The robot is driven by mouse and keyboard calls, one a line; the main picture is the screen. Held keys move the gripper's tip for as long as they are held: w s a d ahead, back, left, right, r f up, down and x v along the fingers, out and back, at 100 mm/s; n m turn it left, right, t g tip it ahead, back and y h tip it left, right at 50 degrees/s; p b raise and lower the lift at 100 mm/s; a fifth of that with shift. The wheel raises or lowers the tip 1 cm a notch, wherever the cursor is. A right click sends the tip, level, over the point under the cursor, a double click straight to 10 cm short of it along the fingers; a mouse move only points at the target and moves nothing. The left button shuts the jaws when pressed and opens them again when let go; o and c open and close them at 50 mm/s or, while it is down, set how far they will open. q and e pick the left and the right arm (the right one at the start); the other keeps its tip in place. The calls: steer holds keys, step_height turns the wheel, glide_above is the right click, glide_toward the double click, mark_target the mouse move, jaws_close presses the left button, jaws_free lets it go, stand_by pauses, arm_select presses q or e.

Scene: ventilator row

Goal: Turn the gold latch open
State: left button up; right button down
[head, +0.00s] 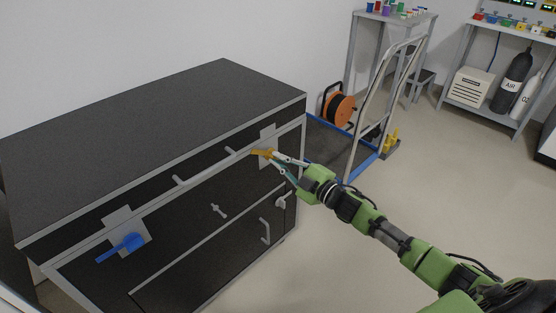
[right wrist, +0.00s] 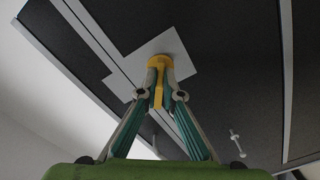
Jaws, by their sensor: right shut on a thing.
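The gold latch (head: 263,153) sits on a grey plate (head: 268,132) at the right end of the dark cabinet's (head: 165,185) front. In the head view its lever lies roughly level, pointing left. My right gripper (head: 279,158) reaches it from the right and is shut on it. In the right wrist view the gold latch (right wrist: 158,75) stands between the two fingertips of my right gripper (right wrist: 160,92), in front of the grey plate (right wrist: 180,48). The fingers hide part of the latch. My left gripper is not in view.
A blue latch (head: 124,247) is on another plate at the cabinet's left. A blue cart (head: 346,150) stands behind. The floor at right is clear.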

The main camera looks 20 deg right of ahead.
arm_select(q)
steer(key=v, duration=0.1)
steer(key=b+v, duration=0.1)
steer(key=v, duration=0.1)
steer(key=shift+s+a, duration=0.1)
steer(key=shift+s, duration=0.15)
arm_select(e)
steer(key=n, duration=0.7)
steer(key=shift+a+f, duration=0.1)
steer(key=shift+f, duration=0.1)
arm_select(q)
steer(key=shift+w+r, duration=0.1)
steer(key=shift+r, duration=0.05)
arm_select(e)
steer(key=c, duration=2.3)
jaws_free()
steer(key=shift+o, duration=0.6)
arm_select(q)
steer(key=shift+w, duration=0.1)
arm_select(e)
steer(key=shift+s, duration=0.1)
